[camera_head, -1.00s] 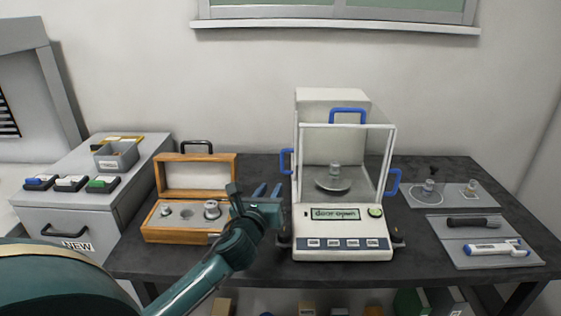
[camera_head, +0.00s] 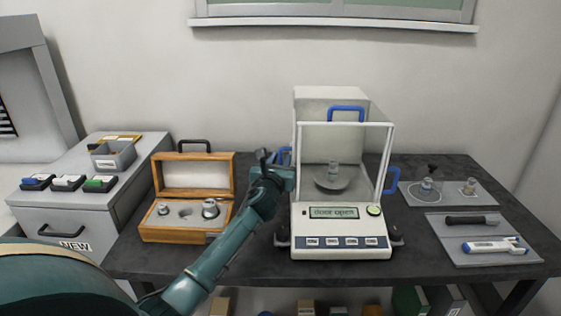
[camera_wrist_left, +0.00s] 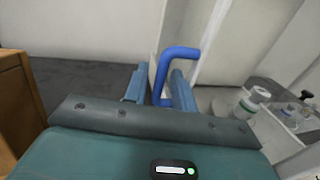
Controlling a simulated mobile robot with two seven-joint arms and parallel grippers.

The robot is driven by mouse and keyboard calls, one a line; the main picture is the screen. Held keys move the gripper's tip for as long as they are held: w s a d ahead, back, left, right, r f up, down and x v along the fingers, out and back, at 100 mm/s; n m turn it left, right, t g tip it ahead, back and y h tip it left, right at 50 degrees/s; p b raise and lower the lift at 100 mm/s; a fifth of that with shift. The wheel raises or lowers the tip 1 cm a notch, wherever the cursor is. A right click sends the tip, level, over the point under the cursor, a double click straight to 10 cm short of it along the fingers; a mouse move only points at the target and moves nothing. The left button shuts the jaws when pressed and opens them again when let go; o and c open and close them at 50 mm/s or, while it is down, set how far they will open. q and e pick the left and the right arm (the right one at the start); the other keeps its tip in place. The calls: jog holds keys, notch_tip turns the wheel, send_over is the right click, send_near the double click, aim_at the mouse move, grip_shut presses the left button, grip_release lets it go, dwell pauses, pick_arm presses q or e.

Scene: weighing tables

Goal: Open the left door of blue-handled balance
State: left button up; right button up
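The white balance (camera_head: 342,245) with blue handles stands on the dark table, and its display reads "door open". The blue left door handle (camera_wrist_left: 182,54) rises between the fingers of my left gripper (camera_wrist_left: 157,85) in the left wrist view. The fingers are apart, with a gap visible beside the handle; firm contact cannot be told. In the head view the left gripper (camera_head: 279,160) is at the balance's left side and covers most of that handle. How far the left door stands open cannot be told. My right gripper is not in view.
A small weight (camera_head: 333,169) stands on the balance pan. An open wooden weight box (camera_head: 185,232) is to the left. A grey tray (camera_head: 470,257) with a pen-like tool lies to the right. Blue handles also show on top (camera_head: 346,109) and right (camera_head: 391,180).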

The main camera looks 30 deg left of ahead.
pick_arm(q)
jog(key=shift+w+a, duration=0.1)
jog(key=shift+w, duration=0.15)
jog(key=shift+c, duration=0.4)
grip_shut()
